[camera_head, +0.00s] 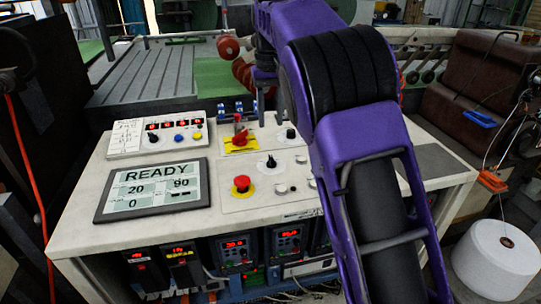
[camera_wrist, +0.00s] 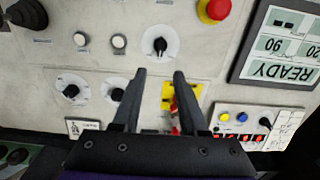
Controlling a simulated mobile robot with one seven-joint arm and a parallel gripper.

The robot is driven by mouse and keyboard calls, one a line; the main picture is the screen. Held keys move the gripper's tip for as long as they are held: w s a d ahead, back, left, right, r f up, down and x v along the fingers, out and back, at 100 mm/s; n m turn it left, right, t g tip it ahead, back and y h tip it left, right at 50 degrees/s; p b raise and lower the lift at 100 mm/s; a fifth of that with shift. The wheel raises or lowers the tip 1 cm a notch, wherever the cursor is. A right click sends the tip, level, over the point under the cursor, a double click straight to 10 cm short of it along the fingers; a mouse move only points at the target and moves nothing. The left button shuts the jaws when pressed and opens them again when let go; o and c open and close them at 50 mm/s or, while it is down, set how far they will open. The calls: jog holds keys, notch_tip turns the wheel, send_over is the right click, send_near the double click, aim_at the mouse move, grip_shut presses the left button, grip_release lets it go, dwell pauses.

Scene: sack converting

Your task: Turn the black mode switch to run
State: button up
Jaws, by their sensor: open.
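A black rotary switch with a pointer knob on a round pale dial (camera_head: 271,161) sits mid-panel. It also shows in the wrist view (camera_wrist: 160,46), just beyond my fingertips and roughly centred between them. Two similar black knobs show in the wrist view, one at left (camera_wrist: 70,91) and one beside my left finger (camera_wrist: 117,94). The labels are too small to read, so I cannot tell which is the mode switch or its setting. My gripper (camera_wrist: 159,75) is open and empty over the panel. Its fingers are hard to make out in the head view.
A red emergency button (camera_head: 241,184) stands near the switch. A red handle on a yellow plate (camera_head: 240,141) is behind it. A READY display (camera_head: 151,189) lies at left, beside a box of buttons and red digits (camera_head: 155,138). Small white buttons (camera_head: 281,188) are near.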

aim_at(270, 155)
notch_tip(270, 155, down, 10)
jog(key=shift+f+b, duration=0.25)
jog(key=shift+b, duration=0.8)
grip_shut()
